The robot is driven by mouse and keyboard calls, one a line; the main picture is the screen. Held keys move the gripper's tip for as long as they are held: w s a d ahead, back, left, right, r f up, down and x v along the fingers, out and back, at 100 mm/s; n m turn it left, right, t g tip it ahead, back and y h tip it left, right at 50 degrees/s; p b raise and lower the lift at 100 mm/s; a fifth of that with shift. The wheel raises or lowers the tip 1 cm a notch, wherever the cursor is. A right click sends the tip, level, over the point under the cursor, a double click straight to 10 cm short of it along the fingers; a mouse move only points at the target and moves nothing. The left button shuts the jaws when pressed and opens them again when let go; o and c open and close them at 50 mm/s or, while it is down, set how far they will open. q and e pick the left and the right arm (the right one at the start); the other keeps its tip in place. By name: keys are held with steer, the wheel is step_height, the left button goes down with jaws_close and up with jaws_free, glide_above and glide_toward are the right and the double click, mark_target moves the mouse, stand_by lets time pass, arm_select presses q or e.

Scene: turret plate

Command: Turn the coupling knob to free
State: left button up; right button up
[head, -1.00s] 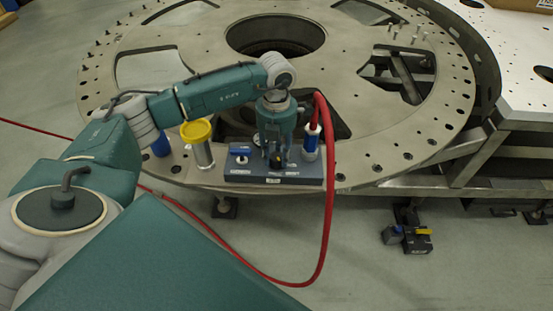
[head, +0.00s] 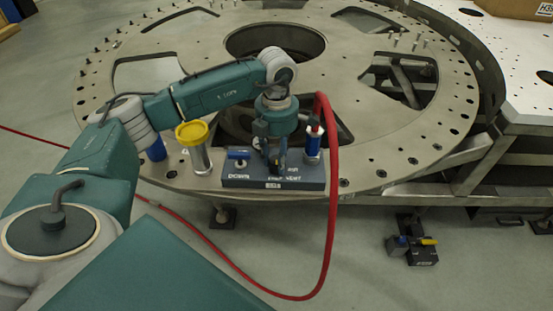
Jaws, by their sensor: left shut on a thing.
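A dark grey block (head: 305,180) with white labels lies at the front edge of the round turret plate (head: 380,145). My left gripper (head: 275,168) points straight down at the middle of the block. It is shut on the coupling knob there, and its fingers and palm hide most of the knob. I cannot read the knob's pointer position. A label with "DOWN" shows on the block's left part, and the middle label is too small to read surely. My right gripper is out of view.
A blue lever (head: 239,153) sits on the block's left part. A yellow-topped metal cylinder (head: 193,135) stands left. Plate openings lie behind.

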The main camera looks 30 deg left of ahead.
arm_select(q)
steer(key=shift+w+r, duration=0.2)
steer(key=o, duration=0.9)
steer(key=shift+c, duration=0.2)
steer(key=shift+o, duration=1.4)
steer(key=shift+d+f, duration=0.1)
step_height(320, 180, up, 12)
steer(key=shift+s, duration=0.1)
